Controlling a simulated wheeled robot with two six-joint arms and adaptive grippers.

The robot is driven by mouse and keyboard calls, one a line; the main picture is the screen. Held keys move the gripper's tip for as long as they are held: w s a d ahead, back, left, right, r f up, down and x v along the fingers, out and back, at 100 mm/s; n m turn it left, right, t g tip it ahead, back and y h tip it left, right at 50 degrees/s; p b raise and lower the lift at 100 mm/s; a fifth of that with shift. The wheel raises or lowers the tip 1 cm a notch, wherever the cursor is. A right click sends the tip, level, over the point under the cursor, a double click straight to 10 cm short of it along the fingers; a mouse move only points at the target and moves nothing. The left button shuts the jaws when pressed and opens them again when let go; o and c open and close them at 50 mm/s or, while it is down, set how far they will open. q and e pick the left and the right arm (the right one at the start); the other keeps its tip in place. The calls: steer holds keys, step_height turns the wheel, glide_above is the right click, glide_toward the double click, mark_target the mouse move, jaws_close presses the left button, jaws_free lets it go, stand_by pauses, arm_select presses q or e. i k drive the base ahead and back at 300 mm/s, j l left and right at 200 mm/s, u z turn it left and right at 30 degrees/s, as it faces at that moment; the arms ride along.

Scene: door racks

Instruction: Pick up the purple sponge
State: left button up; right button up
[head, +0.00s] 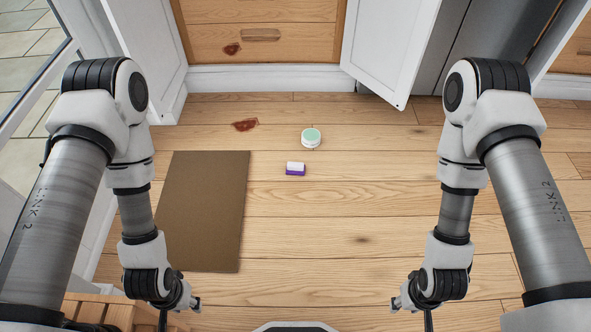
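The purple sponge (295,172) is a small block with a white upper part, lying on the wooden floor in the middle of the head view. It sits just below a round jar and to the right of a brown mat. My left gripper (196,303) is low at the left of the view, apart from the sponge. My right gripper (396,304) is low at the right, also apart from it. Both grippers are small and seen from above, and their fingers are too unclear to tell open from shut.
A round white jar with a pale green top (311,137) stands just beyond the sponge. A brown mat (203,210) lies at left. Reddish stains mark the floor (245,125) and drawer front (232,49). An open white door (390,45) stands behind. Floor right of the sponge is clear.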

mark_target(293, 168)
steer(key=i+z, duration=0.2)
steer(key=i, duration=0.3)
steer(key=i+j+z, duration=0.15)
steer(key=i, duration=0.3)
steer(key=i+j+z, duration=0.2)
steer(key=i, duration=0.3)
